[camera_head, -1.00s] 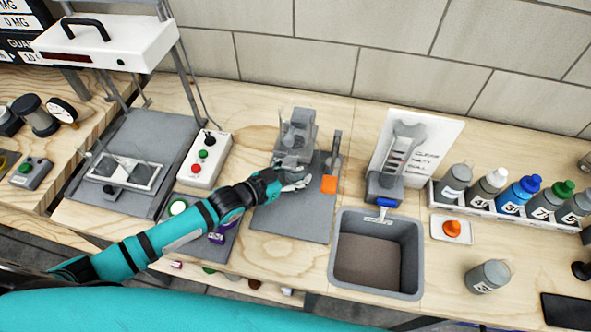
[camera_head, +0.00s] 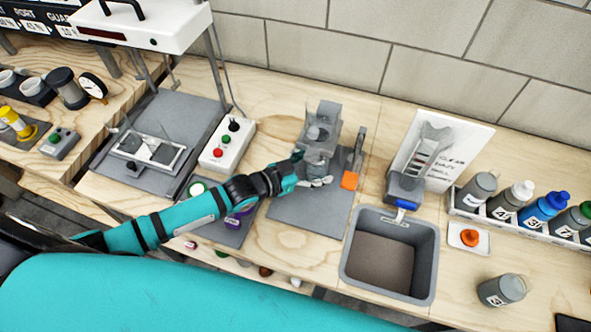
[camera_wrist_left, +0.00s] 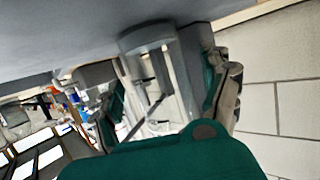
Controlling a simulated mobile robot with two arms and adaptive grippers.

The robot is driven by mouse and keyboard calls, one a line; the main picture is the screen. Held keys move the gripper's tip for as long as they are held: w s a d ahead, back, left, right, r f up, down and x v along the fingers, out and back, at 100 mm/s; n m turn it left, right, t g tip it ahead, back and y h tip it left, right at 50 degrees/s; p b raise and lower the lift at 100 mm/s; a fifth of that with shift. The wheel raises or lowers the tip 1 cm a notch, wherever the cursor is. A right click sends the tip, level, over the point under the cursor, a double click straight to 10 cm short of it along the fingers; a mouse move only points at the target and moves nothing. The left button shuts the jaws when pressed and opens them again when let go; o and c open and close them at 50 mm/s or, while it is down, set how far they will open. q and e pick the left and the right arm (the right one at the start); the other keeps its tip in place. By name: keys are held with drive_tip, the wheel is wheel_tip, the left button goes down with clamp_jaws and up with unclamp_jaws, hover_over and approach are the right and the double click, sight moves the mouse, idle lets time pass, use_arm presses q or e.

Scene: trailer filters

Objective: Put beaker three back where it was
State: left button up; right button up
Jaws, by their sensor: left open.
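A clear glass beaker (camera_head: 316,161) stands on the grey mat (camera_head: 312,215), just in front of a grey stand (camera_head: 322,118). No number on it is legible. My left gripper (camera_head: 318,177) is open, low over the mat, with its fingers around the beaker. In the left wrist view the clear beaker (camera_wrist_left: 155,62) shows tilted between the two spread fingers (camera_wrist_left: 165,85). I cannot tell whether either finger touches it. My right gripper is not in view.
A grey sink (camera_head: 388,285) is further right. A bottle rack (camera_head: 468,208) stands at right, with a loose grey bottle (camera_head: 502,290) before it. A white control box (camera_head: 227,145) is at left.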

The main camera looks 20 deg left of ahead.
use_arm(q)
drive_tip(key=v, duration=1.1)
drive_tip(key=shift+b, duration=0.3)
